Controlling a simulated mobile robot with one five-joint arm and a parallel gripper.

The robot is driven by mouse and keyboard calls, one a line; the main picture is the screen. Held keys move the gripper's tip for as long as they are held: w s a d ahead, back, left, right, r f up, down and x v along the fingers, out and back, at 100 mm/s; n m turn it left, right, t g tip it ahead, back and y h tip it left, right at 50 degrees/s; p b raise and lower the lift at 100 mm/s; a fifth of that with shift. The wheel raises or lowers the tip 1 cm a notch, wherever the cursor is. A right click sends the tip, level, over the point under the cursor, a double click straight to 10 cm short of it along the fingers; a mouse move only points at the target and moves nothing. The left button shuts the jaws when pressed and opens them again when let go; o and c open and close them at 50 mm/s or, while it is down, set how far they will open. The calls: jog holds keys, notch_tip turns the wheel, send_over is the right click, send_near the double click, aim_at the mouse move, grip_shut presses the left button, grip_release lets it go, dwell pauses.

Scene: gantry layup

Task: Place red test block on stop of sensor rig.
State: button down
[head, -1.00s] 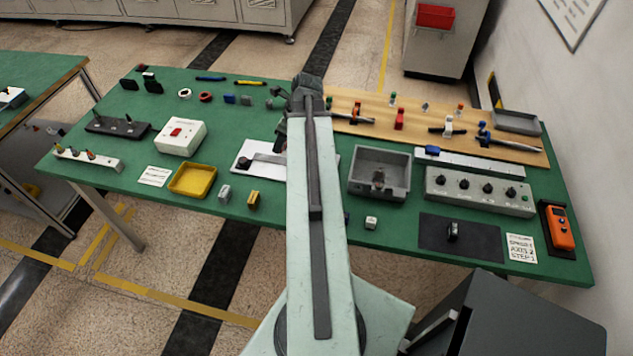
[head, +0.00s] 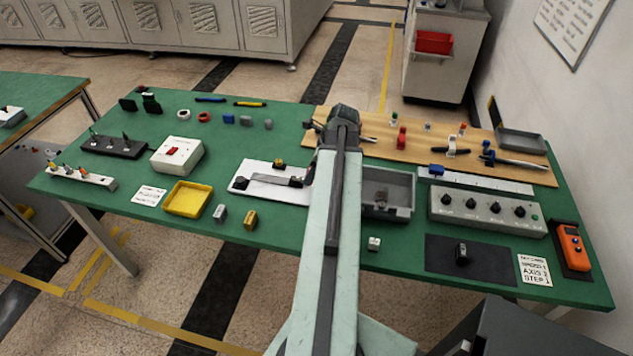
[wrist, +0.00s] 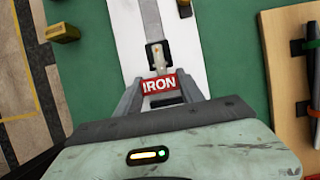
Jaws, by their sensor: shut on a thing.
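The red test block (wrist: 160,84), marked IRON, is between the two grey fingers of my gripper (wrist: 161,92) in the wrist view. My gripper is shut on it. The sensor rig is a white plate (head: 259,193) with a grey bar (head: 278,180) along it, on the green table. In the wrist view, the white plate (wrist: 191,50) and bar (wrist: 151,15) run up from the block, with a dark fitting (wrist: 155,56) just ahead of it. I cannot tell whether that is the stop, or whether the block touches it. My arm hides the block in the head view.
A small yellow and black block (head: 279,163) sits at the plate's far edge. A yellow tray (head: 186,199), a grey block (head: 220,214) and a yellow block (head: 250,220) lie nearer the front edge. A grey open box (head: 388,193) stands right of my arm. The wooden board (head: 490,165) holds tools.

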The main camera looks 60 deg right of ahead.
jog(key=shift+s+d, duration=0.1)
jog(key=shift+s, duration=0.05)
jog(key=f+b, duration=0.2)
jog(key=s+f+b, duration=0.1)
jog(key=shift+d+f+b, duration=0.3)
jog(key=shift+f+b, duration=0.05)
jog(key=shift+f, duration=0.2)
jog(key=shift+r, duration=0.25)
jog(key=shift+f, duration=0.25)
jog(key=c, duration=0.7)
grip_release()
jog(key=shift+r, duration=0.1)
